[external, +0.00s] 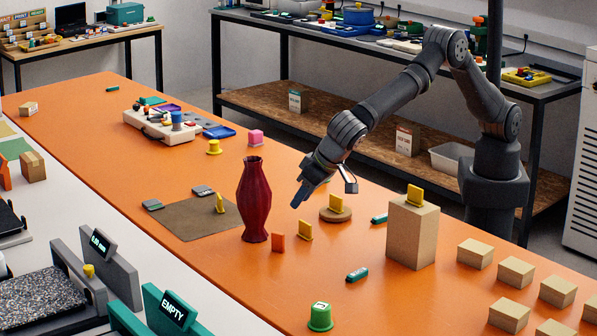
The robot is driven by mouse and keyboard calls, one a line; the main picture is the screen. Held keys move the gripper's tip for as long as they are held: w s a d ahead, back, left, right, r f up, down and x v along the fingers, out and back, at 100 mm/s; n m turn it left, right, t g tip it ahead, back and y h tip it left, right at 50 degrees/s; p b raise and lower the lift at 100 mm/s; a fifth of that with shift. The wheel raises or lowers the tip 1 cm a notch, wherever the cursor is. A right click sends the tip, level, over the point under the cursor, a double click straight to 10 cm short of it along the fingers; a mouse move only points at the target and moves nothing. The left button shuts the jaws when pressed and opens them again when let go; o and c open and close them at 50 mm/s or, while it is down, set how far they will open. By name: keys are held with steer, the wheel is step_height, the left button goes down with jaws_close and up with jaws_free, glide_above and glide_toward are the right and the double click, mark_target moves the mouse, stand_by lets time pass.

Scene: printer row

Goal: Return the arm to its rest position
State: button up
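My arm rises from its dark base at the right and bends over the orange table (130,130). My gripper (300,197) points down and left above the table, just right of the dark red vase (255,205) in the picture. The fingertips look blue and small. I cannot tell whether they are apart or together, and no held object shows. A camera-like part sticks out beside the wrist.
A round wooden disc (327,217) with a yellow piece, an orange block (278,242) and a yellow block (305,231) stand near the gripper. A tall cardboard box (412,240) stands before my base. A brown mat (185,228) lies left. Several small boxes fill the right.

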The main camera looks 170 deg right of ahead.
mark_target(280, 233)
steer(key=x, duration=1.2)
steer(key=shift+f, duration=0.2)
step_height(280, 233, up, 2)
steer(key=shift+r, duration=0.8)
steer(key=shift+f, duration=0.1)
